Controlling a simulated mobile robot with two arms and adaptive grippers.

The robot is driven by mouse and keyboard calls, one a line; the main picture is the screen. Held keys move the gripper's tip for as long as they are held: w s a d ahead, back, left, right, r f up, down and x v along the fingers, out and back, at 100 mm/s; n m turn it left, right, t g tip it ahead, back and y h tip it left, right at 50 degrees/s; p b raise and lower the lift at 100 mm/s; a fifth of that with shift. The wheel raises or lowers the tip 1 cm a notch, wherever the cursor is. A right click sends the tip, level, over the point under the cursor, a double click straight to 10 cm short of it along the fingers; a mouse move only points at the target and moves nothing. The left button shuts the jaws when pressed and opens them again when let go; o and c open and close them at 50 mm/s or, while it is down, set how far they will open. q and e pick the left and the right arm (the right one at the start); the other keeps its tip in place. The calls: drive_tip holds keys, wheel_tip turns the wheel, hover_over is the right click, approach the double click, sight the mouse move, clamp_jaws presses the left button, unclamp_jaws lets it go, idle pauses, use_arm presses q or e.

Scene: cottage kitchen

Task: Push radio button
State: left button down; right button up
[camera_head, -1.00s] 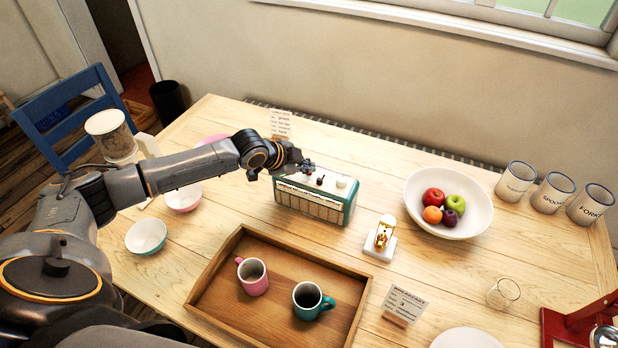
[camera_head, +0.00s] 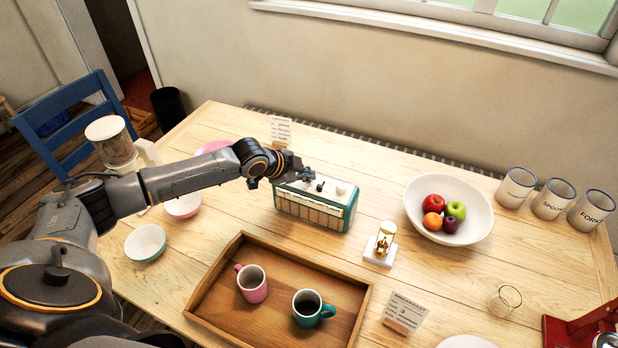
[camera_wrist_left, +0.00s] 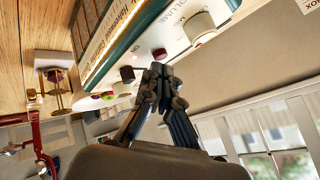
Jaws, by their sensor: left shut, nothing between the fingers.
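The radio (camera_head: 315,208) is a teal box with a cream top and a tan front, standing on the table behind the wooden tray. Its top carries a white knob (camera_head: 341,187) and dark knobs. My left gripper (camera_head: 308,175) is shut and empty at the left part of the radio's top. In the left wrist view the shut fingertips (camera_wrist_left: 160,75) are close to the radio's top panel (camera_wrist_left: 150,45), beside a dark knob (camera_wrist_left: 127,74) and a small red button (camera_wrist_left: 159,53). I cannot tell whether the fingertips touch the panel. My right gripper is not in view.
A wooden tray (camera_head: 225,318) with a pink mug (camera_head: 252,284) and a teal mug (camera_head: 310,308) lies in front of the radio. A card (camera_head: 281,131) stands behind my left gripper.

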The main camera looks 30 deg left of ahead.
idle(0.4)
use_arm(q)
drive_tip(key=shift+f, duration=0.1)
drive_tip(key=shift+f, duration=0.3)
drive_tip(key=shift+r+p, duration=0.35)
drive_tip(key=shift+p, duration=0.25)
